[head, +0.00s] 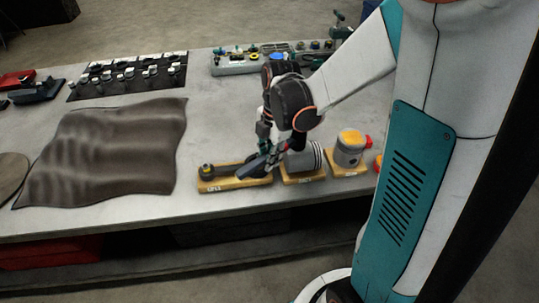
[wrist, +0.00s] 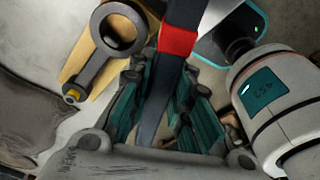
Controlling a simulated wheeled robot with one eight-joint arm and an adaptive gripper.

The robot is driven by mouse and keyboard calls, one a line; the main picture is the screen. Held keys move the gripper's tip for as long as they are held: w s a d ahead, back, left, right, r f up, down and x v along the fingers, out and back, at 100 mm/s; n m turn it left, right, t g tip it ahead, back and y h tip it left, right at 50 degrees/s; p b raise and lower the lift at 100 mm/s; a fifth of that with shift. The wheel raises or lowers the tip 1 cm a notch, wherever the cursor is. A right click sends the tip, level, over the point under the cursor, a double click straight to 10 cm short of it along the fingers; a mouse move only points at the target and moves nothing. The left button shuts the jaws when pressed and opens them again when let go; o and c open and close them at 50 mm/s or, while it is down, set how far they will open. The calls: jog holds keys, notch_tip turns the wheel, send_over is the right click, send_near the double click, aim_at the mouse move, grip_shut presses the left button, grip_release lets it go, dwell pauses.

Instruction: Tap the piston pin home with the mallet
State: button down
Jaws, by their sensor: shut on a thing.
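My gripper (head: 268,152) is over the front of the bench, between the left and middle wooden boards. In the wrist view its teal fingers (wrist: 160,105) are shut on a dark shaft with a red band, which looks like the mallet handle (wrist: 153,110). The mallet's head cannot be made out. A dark connecting rod (head: 228,171) lies on the left board; its ringed end (wrist: 118,30) shows in the wrist view. A grey ringed piston (head: 312,158) stands on the middle board, partly hidden by my gripper. I cannot make out the piston pin.
A brown cloth (head: 110,150) covers the bench's left side. A black mat with several small parts (head: 128,75) and a grey tray (head: 235,65) lie behind. Bare bench lies behind the left board.

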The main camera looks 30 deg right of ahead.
jog(key=shift+r+p, duration=3.05)
jog(key=shift+r, duration=0.45)
jog(key=shift+f, duration=0.1)
